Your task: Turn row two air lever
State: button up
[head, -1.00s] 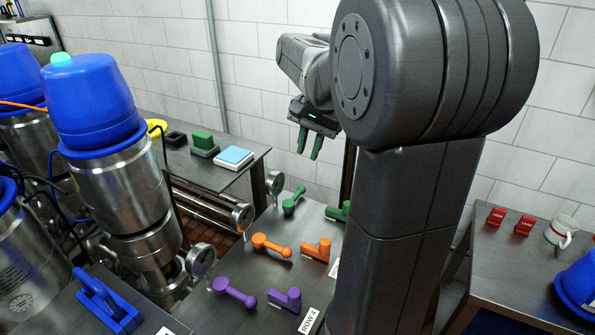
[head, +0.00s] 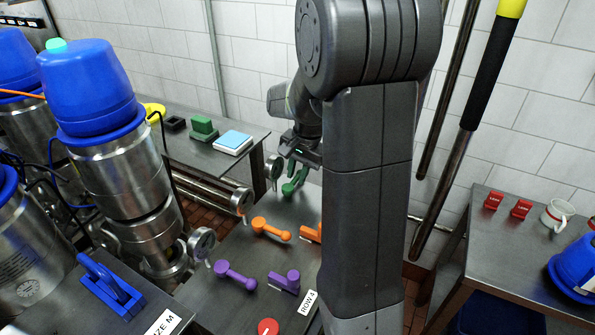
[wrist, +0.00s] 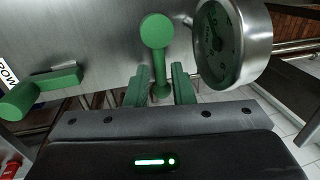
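A green lever (wrist: 157,32) with a round ball end stands on the metal panel, beside a round gauge (wrist: 232,42) in the wrist view. In the head view the green lever (head: 290,189) is partly covered by my gripper (head: 296,170). The wrist view shows my gripper (wrist: 160,86) open, its two green fingers on either side of the lever's narrow far part, with small gaps visible. The ball end lies beyond the fingertips. A second, blockier green handle (wrist: 42,92) is at the left of the wrist view. Its row label number is cut off.
An orange ball-ended lever (head: 270,229), an orange handle (head: 311,233), a purple lever (head: 235,275) and a purple handle (head: 285,281) sit closer on the panel. A label reads ROW 4 (head: 308,302). A red knob (head: 268,327) is at the bottom. Steel tanks stand left.

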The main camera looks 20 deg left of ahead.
grip_shut()
